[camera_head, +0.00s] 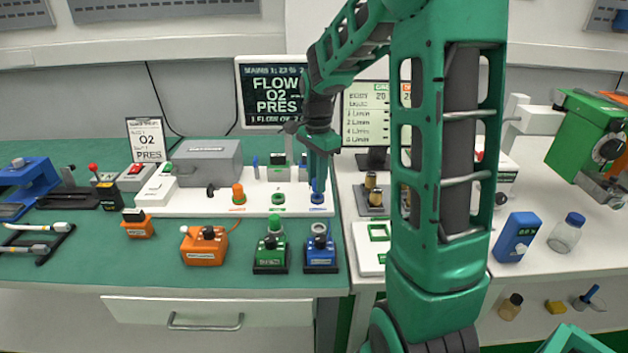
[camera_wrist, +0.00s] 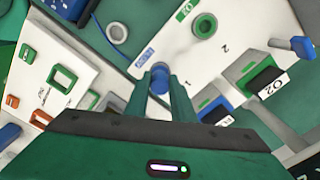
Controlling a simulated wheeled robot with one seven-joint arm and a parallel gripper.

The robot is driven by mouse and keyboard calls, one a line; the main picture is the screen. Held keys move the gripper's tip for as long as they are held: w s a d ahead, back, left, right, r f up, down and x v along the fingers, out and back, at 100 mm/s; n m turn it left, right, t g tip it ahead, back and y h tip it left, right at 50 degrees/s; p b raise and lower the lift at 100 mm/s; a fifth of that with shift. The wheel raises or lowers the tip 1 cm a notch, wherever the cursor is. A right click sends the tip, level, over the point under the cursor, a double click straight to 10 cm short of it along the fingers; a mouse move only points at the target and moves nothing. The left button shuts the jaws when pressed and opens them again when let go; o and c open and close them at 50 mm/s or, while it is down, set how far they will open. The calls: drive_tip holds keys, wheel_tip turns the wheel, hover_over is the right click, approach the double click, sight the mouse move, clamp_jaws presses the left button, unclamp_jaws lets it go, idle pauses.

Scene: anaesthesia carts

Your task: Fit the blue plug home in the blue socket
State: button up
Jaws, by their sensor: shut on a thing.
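My gripper (camera_head: 318,178) points down over the blue socket (camera_head: 318,198) at the right end of the white panel. In the wrist view my gripper (camera_wrist: 161,90) is shut on the blue plug (camera_wrist: 160,75), which sits between the fingertips. In the head view the plug is mostly hidden by the fingers. The plug is at or just above the socket; I cannot tell how deep it sits. A blue label (camera_wrist: 145,57) lies on the panel beside the plug. The socket opening is hidden in the wrist view.
A green ring socket (camera_head: 278,198) and an orange plug (camera_head: 238,193) are on the white panel (camera_head: 190,204) to the left. A blue box (camera_head: 320,257), a green box (camera_head: 270,257) and an orange box (camera_head: 204,246) stand in front. Monitors (camera_head: 271,93) stand behind.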

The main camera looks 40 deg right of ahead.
drive_tip(key=shift+f, duration=0.95)
idle(0.5)
drive_tip(key=o, duration=1.1)
wheel_tip(320, 180, up, 11)
drive_tip(key=shift+f, duration=0.2)
drive_tip(key=s+a+f+n, duration=0.1)
drive_tip(key=s+f+n, duration=0.2)
drive_tip(key=s, duration=1.1)
drive_tip(key=s+a+f+n, duration=0.1)
drive_tip(key=s+f+n, duration=0.2)
drive_tip(key=s+n, duration=0.5)
drive_tip(key=s, duration=0.6)
drive_tip(key=shift+s+a+n, duration=0.25)
drive_tip(key=shift+s+n, duration=0.05)
